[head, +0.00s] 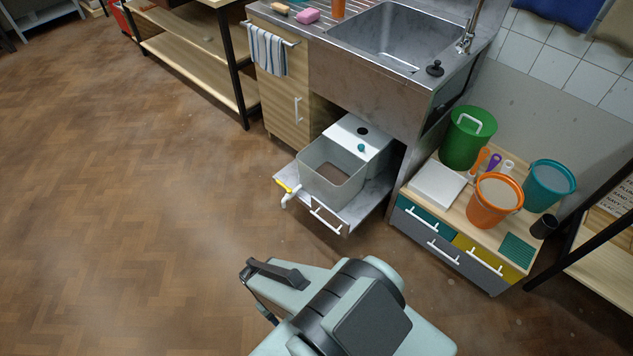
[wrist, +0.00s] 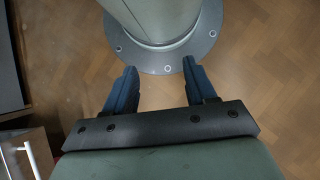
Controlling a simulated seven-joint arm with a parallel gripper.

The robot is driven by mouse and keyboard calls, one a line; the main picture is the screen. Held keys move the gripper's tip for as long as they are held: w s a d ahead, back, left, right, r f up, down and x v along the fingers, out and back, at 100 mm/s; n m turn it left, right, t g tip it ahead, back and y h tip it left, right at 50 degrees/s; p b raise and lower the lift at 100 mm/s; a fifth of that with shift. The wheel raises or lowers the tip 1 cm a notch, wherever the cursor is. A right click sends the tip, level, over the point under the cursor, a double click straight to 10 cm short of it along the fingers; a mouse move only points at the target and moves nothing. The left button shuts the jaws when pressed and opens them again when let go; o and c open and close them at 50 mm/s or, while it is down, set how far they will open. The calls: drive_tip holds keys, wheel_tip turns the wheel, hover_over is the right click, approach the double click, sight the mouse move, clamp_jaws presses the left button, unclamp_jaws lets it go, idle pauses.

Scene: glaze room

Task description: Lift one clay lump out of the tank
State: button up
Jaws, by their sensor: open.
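The tank (head: 322,187) is a pale grey open-topped box on a pulled-out tray under the sink in the head view. A brown surface shows inside it; I cannot make out any clay lump there. A white tap with a yellow handle (head: 284,186) sits at its front left. My gripper (wrist: 159,67) is open and empty in the wrist view, its two blue fingers apart above the floor and my own base. In the head view my arm is at the bottom, in front of the tank and well apart from it.
The tray (head: 361,209) has white handles at its front. The sink (head: 390,35) and its counter overhang the tank's back. At right, a low cabinet (head: 455,245) carries a green bucket (head: 466,140), an orange bucket (head: 492,204) and a teal bucket (head: 546,188). The floor at left is clear.

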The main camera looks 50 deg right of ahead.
drive_tip(key=o, duration=0.3)
drive_tip(key=shift+o, duration=0.2)
